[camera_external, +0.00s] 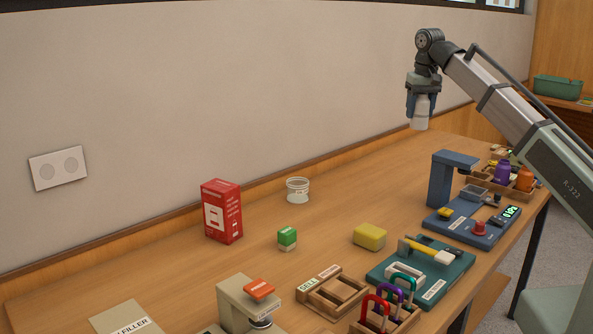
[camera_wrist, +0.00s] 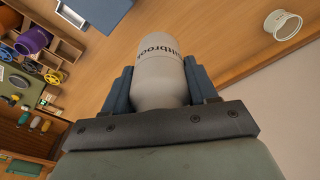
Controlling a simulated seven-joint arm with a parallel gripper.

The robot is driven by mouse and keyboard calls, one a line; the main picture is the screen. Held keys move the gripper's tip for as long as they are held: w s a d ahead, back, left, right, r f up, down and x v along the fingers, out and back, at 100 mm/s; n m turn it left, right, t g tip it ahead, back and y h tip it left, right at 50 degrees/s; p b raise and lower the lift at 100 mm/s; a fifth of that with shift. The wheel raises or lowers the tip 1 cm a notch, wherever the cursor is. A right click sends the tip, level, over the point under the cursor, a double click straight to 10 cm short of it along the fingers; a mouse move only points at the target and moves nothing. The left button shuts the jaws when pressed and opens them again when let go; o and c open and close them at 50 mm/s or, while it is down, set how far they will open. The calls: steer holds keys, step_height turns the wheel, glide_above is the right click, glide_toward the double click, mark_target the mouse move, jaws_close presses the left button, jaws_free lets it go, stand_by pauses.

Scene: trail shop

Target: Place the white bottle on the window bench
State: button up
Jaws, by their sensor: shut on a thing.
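The white bottle (camera_external: 420,111) is held in my gripper (camera_external: 421,104) above the back right part of the wooden bench top. In the wrist view the bottle (camera_wrist: 160,72) sits between the two blue fingers of my gripper (camera_wrist: 160,90), with dark lettering on its side. The gripper is shut on it, and the bottle is clear of the bench. In the external view it hangs roughly upright. I cannot tell which surface is the window bench; a wooden surface with a green bin (camera_external: 557,88) on it shows at the far right.
The bench (camera_external: 330,262) holds a blue stand (camera_external: 450,180), a wooden organiser with purple and orange bottles (camera_external: 502,172), a white cup (camera_external: 297,190), a red box (camera_external: 221,211), a yellow block (camera_external: 369,236) and a teal tool tray (camera_external: 420,271). Bare wood lies along the back wall.

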steer(key=s+a+n, duration=0.6)
steer(key=s+a, duration=2.1)
steer(key=a, duration=0.4)
steer(key=s+a+n+y, duration=0.1)
steer(key=s+a, duration=0.3)
steer(key=s, duration=0.3)
steer(key=s+a+n, duration=0.2)
steer(key=s+a, duration=0.1)
steer(key=s, duration=0.4)
steer(key=shift+g, duration=0.3)
steer(key=shift+s+f, duration=0.15)
steer(key=shift+f, duration=11.65)
steer(key=shift+f, duration=0.15)
steer(key=o, duration=1.2)
